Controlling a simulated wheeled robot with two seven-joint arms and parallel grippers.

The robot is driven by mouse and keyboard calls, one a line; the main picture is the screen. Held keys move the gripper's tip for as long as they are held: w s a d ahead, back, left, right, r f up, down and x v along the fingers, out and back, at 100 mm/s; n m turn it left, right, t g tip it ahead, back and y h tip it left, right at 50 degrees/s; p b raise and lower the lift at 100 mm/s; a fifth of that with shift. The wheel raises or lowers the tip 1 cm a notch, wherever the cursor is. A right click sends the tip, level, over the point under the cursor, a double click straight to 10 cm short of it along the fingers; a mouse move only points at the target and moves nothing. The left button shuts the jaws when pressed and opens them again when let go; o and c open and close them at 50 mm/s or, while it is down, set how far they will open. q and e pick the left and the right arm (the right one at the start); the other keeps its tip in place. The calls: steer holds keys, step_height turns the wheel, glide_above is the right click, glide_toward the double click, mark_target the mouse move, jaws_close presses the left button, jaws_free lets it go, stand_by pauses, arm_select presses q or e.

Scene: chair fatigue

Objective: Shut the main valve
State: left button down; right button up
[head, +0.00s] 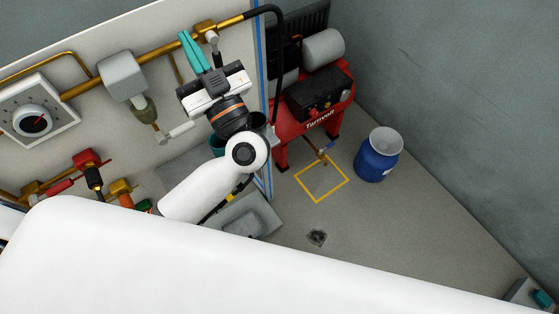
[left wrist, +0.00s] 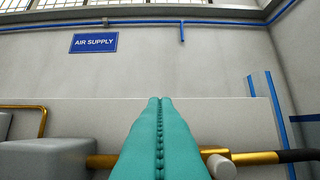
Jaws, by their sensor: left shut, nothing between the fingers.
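A brass valve body (head: 204,29) sits on the brass pipe at the top of the panel in the head view, with a short pale grey handle (head: 212,38) on it. The grey handle end (left wrist: 221,166) shows at the bottom of the left wrist view, right of the fingers. My left gripper (head: 186,38) has its teal fingers shut and empty, just left of that handle in the head view. Its fingertips (left wrist: 160,100) point at the wall in the left wrist view and appear apart from the handle. My right gripper cannot be made out.
The panel also bears a dial (head: 38,117), a grey box (head: 123,76) and a red-handled valve (head: 88,160). A black hose (head: 279,50) runs down to a red compressor (head: 318,105). A blue drum (head: 377,158) stands on open floor. A blue sign (left wrist: 94,42) reads AIR SUPPLY.

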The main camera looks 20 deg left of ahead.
arm_select(q)
steer(key=w+f+b+v, duration=0.1)
steer(key=b+v, duration=0.1)
steer(key=v, duration=0.6)
steer(key=w+d+f+m+t+h+b, duration=0.1)
steer(key=w+d+f+m+t+h, duration=0.25)
steer(key=f+m+h, duration=0.3)
steer(key=w+d+f+m+t+h+b, duration=0.1)
steer(key=w+d+f+m+t+h, duration=0.25)
steer(key=f+m+t+h, duration=0.3)
step_height(320, 180, down, 21)
steer(key=d+m+g+h+b, duration=0.1)
steer(key=m+g+h, duration=0.3)
steer(key=g+h, duration=0.2)
steer(key=shift+w+d+h+b, duration=0.3)
steer(key=shift+w+h+b, duration=0.15)
steer(key=shift+h, duration=0.55)
